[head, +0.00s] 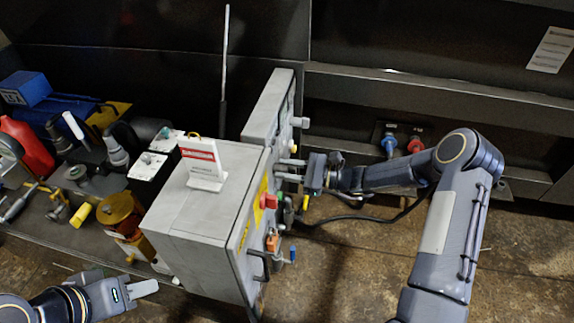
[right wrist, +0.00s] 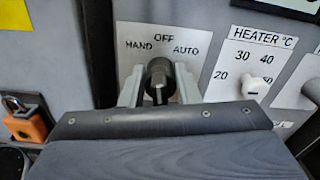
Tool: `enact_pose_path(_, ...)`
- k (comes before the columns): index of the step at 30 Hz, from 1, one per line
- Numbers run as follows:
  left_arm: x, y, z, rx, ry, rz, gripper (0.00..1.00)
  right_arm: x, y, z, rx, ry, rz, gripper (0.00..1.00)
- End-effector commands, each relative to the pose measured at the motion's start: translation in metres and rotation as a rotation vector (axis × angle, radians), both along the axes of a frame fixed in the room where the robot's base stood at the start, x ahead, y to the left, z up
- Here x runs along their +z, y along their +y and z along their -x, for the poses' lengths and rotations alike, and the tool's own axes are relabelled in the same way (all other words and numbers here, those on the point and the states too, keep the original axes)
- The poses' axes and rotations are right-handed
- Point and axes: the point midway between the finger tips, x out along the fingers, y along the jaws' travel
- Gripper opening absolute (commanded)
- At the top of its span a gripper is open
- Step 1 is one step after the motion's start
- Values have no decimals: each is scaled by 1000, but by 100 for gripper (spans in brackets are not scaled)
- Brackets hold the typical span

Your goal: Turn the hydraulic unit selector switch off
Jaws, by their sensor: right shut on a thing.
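The selector switch (right wrist: 158,72) is a black knob on a white plate marked HAND, OFF and AUTO. Its raised grip looks about upright, below the word OFF; I cannot make out a pointer mark. My right gripper (right wrist: 159,88) is shut on this knob, one pale finger on each side. In the head view my right gripper (head: 290,170) reaches the front panel of the grey control box (head: 205,215) from the right, and the knob is hidden there. My left gripper (head: 140,288) is at the lower left, away from the box; its jaw opening is unclear.
A heater dial (right wrist: 257,86) sits right of the switch. An orange padlock (right wrist: 25,122) is at the left of the wrist view. A red button (head: 268,201) is on the panel. A white sign (head: 203,163) stands on the box. Cluttered tools and bottles lie left.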

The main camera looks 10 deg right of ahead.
Motion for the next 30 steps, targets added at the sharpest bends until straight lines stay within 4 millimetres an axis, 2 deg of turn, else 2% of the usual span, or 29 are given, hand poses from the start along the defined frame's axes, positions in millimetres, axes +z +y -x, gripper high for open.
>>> enact_pose_path(3,8,0,0,0,0,0,36,2,-1,0,-1,66,-28,6)
enact_pose_path(12,14,0,0,0,0,0,36,0,-1,-1,0,166,-69,6)
enact_pose_path(27,15,0,0,0,0,0,36,-1,-1,-1,0,185,-76,6)
enact_pose_path(28,15,0,0,0,0,0,36,0,-1,-1,0,185,-76,30)
enact_pose_path(30,15,0,0,0,0,0,36,0,-1,-1,0,185,-76,34)
